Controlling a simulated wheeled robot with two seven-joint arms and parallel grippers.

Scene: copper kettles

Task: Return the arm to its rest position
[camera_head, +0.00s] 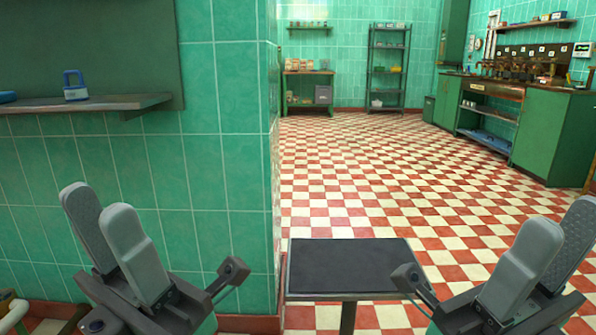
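My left gripper (95,202) is at the lower left, in front of the green tiled wall. Its two grey fingers point up and stand apart, with nothing visible between them. My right gripper (565,214) is at the lower right, above the checkered floor. Its grey fingers also point up and stand apart, and the patterned inner pad of one shows. Neither gripper touches anything that I can see. Most of both arms is out of view.
A small dark-topped table (352,266) stands between the grippers, its top bare. A tiled wall corner (268,170) is close on the left, with a shelf (110,103) holding a blue-and-white item (75,86). Copper kettles (515,66) stand on the far right counter. Open checkered floor lies between.

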